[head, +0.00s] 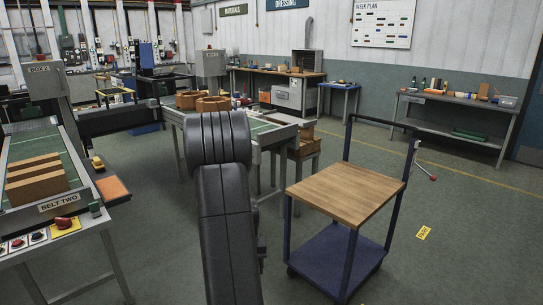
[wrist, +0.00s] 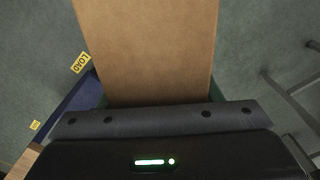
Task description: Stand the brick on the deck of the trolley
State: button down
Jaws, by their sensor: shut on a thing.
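A plain tan-brown brick (wrist: 146,50) fills the upper middle of the wrist view. My gripper (wrist: 158,108) is shut on it, and the brick's far end runs out of the picture's top. In the head view my arm hides the gripper and the held brick. The trolley stands right of my arm in the head view, with a bare wooden deck (head: 347,190) on a dark blue frame. In the wrist view, the blue lower shelf (wrist: 82,95) and a corner of the wooden deck (wrist: 20,164) show at lower left. The brick is apart from the deck.
Belt two (head: 62,208) at the left carries several brown bricks (head: 37,182). A yellow floor label (head: 424,233) lies right of the trolley. The trolley's upright handle (head: 384,122) rises at its back.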

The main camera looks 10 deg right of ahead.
aim_at(341, 191)
jog(key=i+l+u, duration=0.1)
jog(key=i, duration=0.3)
jog(key=i+l+u, duration=0.1)
jog(key=i+l, duration=0.15)
jog(key=i+l+u, duration=0.1)
jog(key=i+l, duration=0.15)
jog(key=i, duration=0.25)
jog(key=i+j, duration=0.1)
jog(key=i, duration=0.95)
jog(key=i+l+z, duration=0.1)
jog(key=i+z, duration=0.15)
jog(key=z, duration=0.15)
jog(key=i+z, duration=0.6)
jog(key=z, duration=0.55)
jog(key=i+j, duration=0.05)
jog(key=j, duration=0.05)
